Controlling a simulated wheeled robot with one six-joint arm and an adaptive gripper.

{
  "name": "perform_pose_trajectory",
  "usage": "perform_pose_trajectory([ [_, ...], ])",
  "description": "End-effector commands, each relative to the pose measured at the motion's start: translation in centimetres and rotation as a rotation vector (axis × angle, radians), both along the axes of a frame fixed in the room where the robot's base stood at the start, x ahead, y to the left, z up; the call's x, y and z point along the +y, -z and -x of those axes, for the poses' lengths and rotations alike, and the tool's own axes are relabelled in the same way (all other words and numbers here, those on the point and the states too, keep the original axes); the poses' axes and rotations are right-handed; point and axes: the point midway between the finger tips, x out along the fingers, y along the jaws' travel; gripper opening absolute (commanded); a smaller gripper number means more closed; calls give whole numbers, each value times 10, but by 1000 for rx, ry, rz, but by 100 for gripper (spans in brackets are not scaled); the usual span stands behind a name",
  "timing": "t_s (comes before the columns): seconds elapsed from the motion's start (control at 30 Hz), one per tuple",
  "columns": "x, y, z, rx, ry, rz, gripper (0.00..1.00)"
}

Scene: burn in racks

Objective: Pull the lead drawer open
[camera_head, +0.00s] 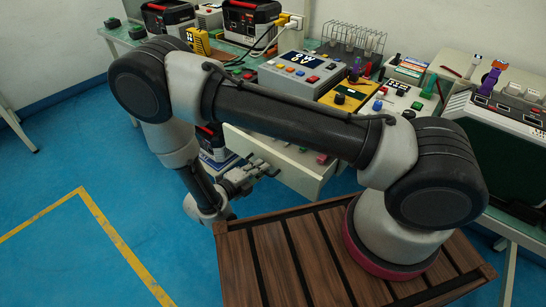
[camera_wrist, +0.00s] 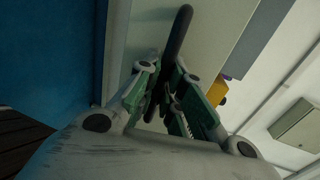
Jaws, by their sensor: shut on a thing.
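The cream drawer front (camera_head: 292,176) is below the bench top in the head view, partly hidden by my arm. The drawer seems to stand partly out, with small coloured things showing behind its front. My gripper (camera_head: 262,170) is at the outer face of the drawer front. In the wrist view, the pale drawer front (camera_wrist: 218,48) fills the upper middle, and a long dark bar handle (camera_wrist: 179,32) runs along it. My gripper (camera_wrist: 170,92) is shut on this handle, with its green-padded fingers on either side. The handle is hard to make out in the head view.
The bench holds a grey box with coloured buttons (camera_head: 300,72), a yellow device (camera_head: 345,97), a wire rack (camera_head: 352,40) and black-and-red units (camera_head: 250,18). Another bench stands at the right. The blue floor (camera_head: 60,190) at the left is clear, with yellow lines.

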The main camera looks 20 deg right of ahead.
Motion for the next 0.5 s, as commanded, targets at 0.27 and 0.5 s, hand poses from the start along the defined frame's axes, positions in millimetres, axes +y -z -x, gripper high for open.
perform_pose_trajectory([
  [0.27,59,1,43,1,-4,-2,0],
  [0.5,93,1,68,1,-2,-2,0],
])
